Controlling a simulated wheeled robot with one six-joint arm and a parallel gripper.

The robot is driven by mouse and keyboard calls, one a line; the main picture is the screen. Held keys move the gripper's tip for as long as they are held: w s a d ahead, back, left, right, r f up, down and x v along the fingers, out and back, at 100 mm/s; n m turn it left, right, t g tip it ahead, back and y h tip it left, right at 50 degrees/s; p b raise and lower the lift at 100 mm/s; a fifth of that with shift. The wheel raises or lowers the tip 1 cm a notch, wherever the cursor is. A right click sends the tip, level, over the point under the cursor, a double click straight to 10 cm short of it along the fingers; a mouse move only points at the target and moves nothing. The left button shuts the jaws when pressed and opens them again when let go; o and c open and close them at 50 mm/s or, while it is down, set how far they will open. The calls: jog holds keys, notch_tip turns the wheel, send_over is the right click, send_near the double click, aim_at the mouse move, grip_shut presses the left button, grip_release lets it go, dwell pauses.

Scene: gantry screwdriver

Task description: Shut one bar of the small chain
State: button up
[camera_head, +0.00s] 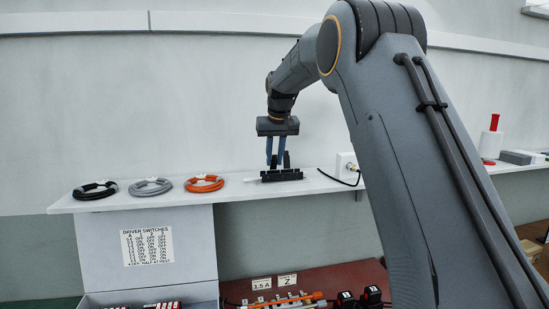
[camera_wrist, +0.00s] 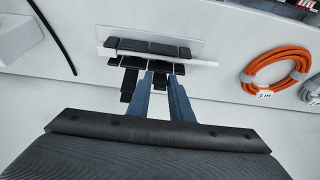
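The small chain (camera_head: 281,175) is a short black piece lying on the white shelf, with a white rod or cable through it. In the wrist view the chain (camera_wrist: 148,47) shows as a row of black links, with several dark bars (camera_wrist: 130,84) sticking out on the near side. My gripper (camera_head: 275,164) points down at the chain, with a gap between its blue fingers. In the wrist view the fingertips (camera_wrist: 161,76) are close to the bars, and a dark bar shows between or just behind them. I cannot tell whether they touch it.
Black (camera_head: 95,190), grey (camera_head: 150,186) and orange (camera_head: 205,183) cable coils lie left of the chain on the shelf. A white box (camera_head: 346,167) with a black cable stands to its right. A wall rises close behind the shelf. Parts lie on a lower red surface (camera_head: 330,279).

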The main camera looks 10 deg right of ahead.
aim_at(273, 168)
grip_shut()
jog(key=shift+f+t+b, duration=0.15)
jog(key=shift+t+b, duration=0.15)
jog(key=shift+b, duration=0.45)
jog(key=t+b, duration=0.2)
jog(key=b, duration=0.3)
jog(key=s+f+t+b, duration=0.1)
jog(key=b, duration=0.4)
jog(key=s+f+t+b, duration=0.1)
jog(key=t+b, duration=0.1)
jog(key=b, duration=0.4)
jog(key=shift+t, duration=0.3)
jog(key=t+b, duration=0.1)
jog(key=b, duration=0.2)
jog(key=t+b, duration=0.1)
jog(key=b, duration=0.2)
jog(key=shift+s+f+b, duration=0.3)
jog(key=shift+s+b, duration=0.05)
jog(key=shift+s+t+b, duration=0.1)
jog(key=shift+t+b, duration=0.4)
jog(key=shift+b, duration=0.25)
jog(key=shift+r, duration=0.1)
jog(key=o, duration=0.6)
grip_release()
